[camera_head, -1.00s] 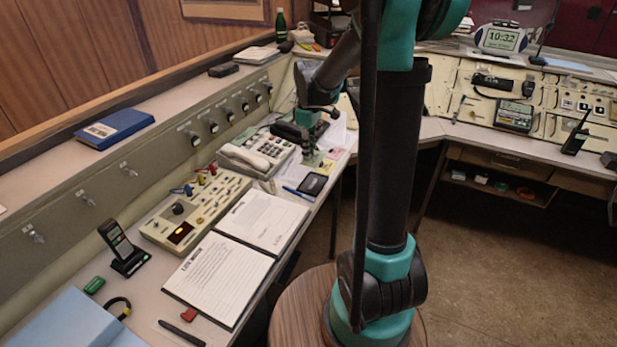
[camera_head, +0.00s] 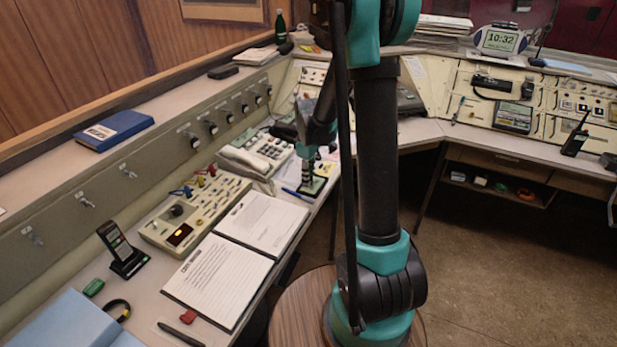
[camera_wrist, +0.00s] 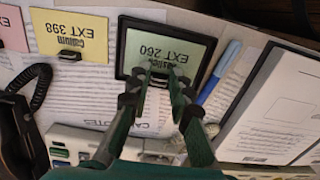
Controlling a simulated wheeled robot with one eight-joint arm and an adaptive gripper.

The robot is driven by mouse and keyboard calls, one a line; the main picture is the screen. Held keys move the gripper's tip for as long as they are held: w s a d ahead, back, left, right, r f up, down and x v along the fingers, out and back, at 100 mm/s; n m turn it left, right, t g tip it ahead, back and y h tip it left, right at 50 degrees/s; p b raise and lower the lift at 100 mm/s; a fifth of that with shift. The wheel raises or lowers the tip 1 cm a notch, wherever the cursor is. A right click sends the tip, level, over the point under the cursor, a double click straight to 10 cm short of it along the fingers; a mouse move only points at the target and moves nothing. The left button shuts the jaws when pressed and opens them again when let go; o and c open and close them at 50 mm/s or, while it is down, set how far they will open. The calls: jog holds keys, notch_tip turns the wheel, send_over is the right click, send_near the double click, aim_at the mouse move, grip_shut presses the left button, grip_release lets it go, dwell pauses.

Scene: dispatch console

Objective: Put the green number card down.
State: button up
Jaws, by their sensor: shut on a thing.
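The green number card (camera_wrist: 190,45), marked EXT 260, lies over a black square tray (camera_wrist: 122,48) in the wrist view, and the tray's dark rim shows around it. My gripper (camera_wrist: 160,75) is shut on the small black grip at the card's near edge. Whether the card rests on the tray or hangs just above it, I cannot tell. In the head view my gripper (camera_head: 308,181) points down at the tray (camera_head: 312,193) on the left desk, and the card is mostly hidden there.
A yellow card (camera_wrist: 70,30) marked EXT 398 and a pink card (camera_wrist: 12,28) lie left of the tray. A blue pen (camera_wrist: 220,70) lies close on its right, beside an open binder (camera_wrist: 275,105). A telephone handset (camera_wrist: 25,130) and a button console (camera_head: 195,210) stand nearby.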

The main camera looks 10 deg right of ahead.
jog(key=o, duration=0.8)
jog(key=shift+f, duration=0.1)
jog(key=shift+c, duration=0.2)
notch_tip(320, 180, up, 12)
jog(key=s+d+f+m+t, duration=0.1)
jog(key=s+f+m, duration=0.1)
jog(key=s, duration=0.5)
jog(key=s+d+f+m+t, duration=0.1)
jog(key=s+f+m, duration=0.2)
jog(key=s+m, duration=0.2)
jog(key=s+d+f+m+t, duration=0.2)
jog(key=s+m, duration=0.1)
jog(key=s, duration=0.7)
jog(key=shift+f+m, duration=0.35)
jog(key=shift+m, duration=0.05)
